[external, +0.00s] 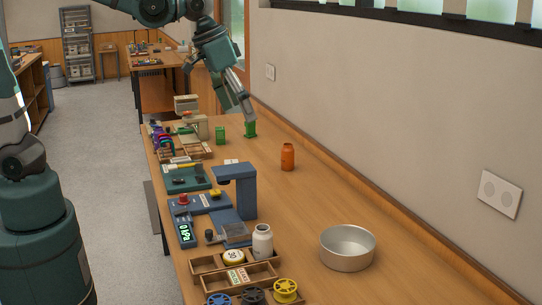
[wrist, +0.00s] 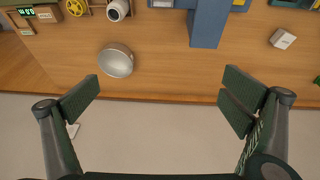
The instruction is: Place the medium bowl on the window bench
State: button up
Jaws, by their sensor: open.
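A round silver metal bowl (external: 347,248) stands upright on the near right part of the long wooden bench (external: 310,200). No other bowl shows to compare its size. The bowl also shows in the wrist view (wrist: 116,60), left of centre near the bench's wall-side edge. My gripper (external: 247,112) hangs over the far part of the bench, well away from the bowl. In the wrist view my gripper (wrist: 161,95) has its two fingers wide apart with nothing between them. Which surface is the window bench is not certain; this bench runs along the wall below the windows (external: 445,12).
An orange bottle (external: 287,157) stands mid-bench beyond the bowl. Bare wood lies between bottle and bowl.

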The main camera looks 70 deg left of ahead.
jog(key=s+a+f+t, duration=0.1)
jog(key=s+a, duration=0.3)
jog(key=s, duration=0.5)
jog(key=s+a+f+t, duration=0.1)
jog(key=s+a, duration=0.3)
jog(key=s, duration=0.5)
jog(key=shift+s+a+f+t+y, duration=0.3)
jog(key=shift+s+t, duration=0.1)
jog(key=shift+t, duration=0.1)
